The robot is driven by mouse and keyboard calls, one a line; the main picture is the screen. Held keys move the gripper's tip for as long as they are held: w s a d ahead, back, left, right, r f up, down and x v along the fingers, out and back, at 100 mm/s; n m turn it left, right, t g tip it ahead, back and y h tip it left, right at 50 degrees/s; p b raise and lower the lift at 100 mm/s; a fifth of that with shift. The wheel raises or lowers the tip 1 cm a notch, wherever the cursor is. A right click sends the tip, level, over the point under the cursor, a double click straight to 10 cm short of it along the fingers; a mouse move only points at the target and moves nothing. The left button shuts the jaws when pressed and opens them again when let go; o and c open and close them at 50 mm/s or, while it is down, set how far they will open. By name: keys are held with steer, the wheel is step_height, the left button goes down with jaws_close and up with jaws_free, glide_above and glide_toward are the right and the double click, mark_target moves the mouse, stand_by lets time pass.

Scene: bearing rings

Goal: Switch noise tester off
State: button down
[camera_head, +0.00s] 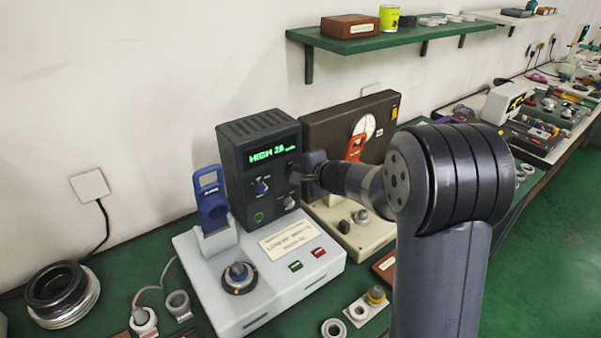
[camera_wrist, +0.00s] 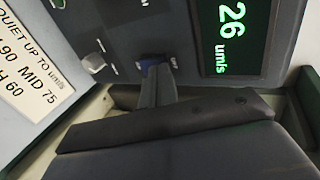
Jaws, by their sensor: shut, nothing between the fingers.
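The noise tester has a dark upright box (camera_head: 240,137) on a pale grey base (camera_head: 215,285). Its lit green display (camera_head: 268,151) reads HIGH 26 or so; the wrist view display (camera_wrist: 230,35) shows 26 um/s. A blue knob (camera_head: 261,187) and a grey knob (camera_head: 289,203) are on the front panel. On the base are a green button (camera_head: 296,266) and a red button (camera_head: 319,252). My gripper (camera_head: 303,174) is shut and empty, in front of the box's right side. In the wrist view my fingertips (camera_wrist: 155,78) overlap a blue control (camera_wrist: 150,61); I cannot tell whether they touch.
A blue clamp-like handle (camera_head: 212,205) and a ring on a dial (camera_head: 239,275) stand on the base. A brown-backed gauge instrument (camera_head: 332,131) stands close behind my gripper. Bearing rings (camera_head: 62,290) lie at left. A green shelf (camera_head: 400,36) hangs above.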

steer(key=shift+w, duration=0.1)
steer(key=shift+r, duration=0.15)
steer(key=shift+r+p, duration=0.6)
steer(key=shift+r, duration=0.1)
